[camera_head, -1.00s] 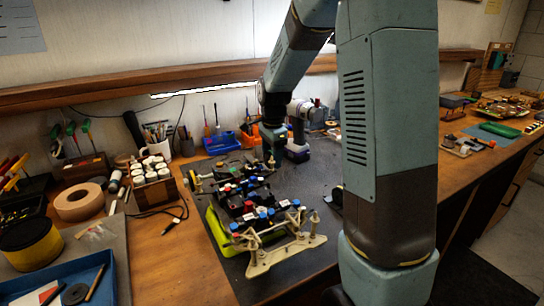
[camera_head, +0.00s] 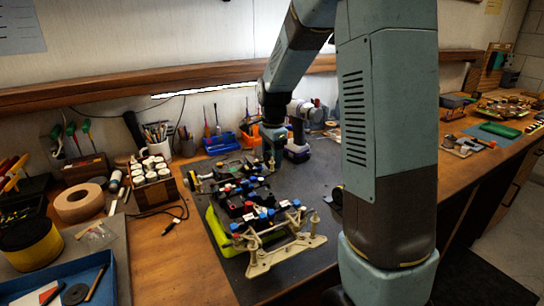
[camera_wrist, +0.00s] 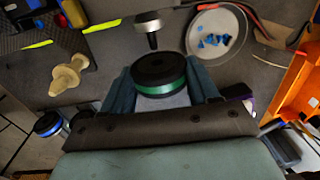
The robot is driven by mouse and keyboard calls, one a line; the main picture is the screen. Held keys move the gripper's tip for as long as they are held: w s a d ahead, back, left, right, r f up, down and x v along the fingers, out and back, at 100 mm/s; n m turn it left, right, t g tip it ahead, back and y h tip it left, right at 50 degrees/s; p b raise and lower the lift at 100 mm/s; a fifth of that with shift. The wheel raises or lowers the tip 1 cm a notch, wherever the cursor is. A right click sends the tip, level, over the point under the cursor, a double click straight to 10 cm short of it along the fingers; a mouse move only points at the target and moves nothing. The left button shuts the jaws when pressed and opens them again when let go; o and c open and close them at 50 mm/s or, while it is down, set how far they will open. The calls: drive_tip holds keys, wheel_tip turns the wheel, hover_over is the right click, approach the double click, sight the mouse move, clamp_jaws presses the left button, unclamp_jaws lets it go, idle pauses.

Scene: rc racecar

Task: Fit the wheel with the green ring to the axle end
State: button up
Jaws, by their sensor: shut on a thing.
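The black wheel with the green ring (camera_wrist: 160,75) is held between the two fingers of my gripper (camera_wrist: 164,88) in the wrist view. The gripper is shut on it. Beyond the wheel is a round metallic disc with a short dark stub (camera_wrist: 152,41), which looks like the axle end. The stub points toward the wheel, and a gap shows between them. In the head view my gripper (camera_head: 272,153) hangs at the far end of the car chassis (camera_head: 245,203), which rests on a cream stand (camera_head: 286,250). The held wheel cannot be made out there.
In the wrist view a round dish with blue bits (camera_wrist: 216,38) lies beside the axle. A beige knobbed part (camera_wrist: 69,75) is at left, a blue-ringed wheel (camera_wrist: 48,123) lower left, an orange object (camera_wrist: 297,85) at right. In the head view a rack of white-capped jars (camera_head: 153,183) stands left.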

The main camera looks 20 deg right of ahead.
drive_tip(key=shift+s+a, duration=0.2)
drive_tip(key=shift+a, duration=0.6)
drive_tip(key=shift+s+a, duration=0.15)
drive_tip(key=shift+a, duration=0.6)
drive_tip(key=o, duration=1.1)
drive_tip(key=shift+r, duration=0.1)
drive_tip(key=r, duration=1.3)
drive_tip(key=shift+s+r, duration=0.25)
drive_tip(key=shift+s, duration=0.1)
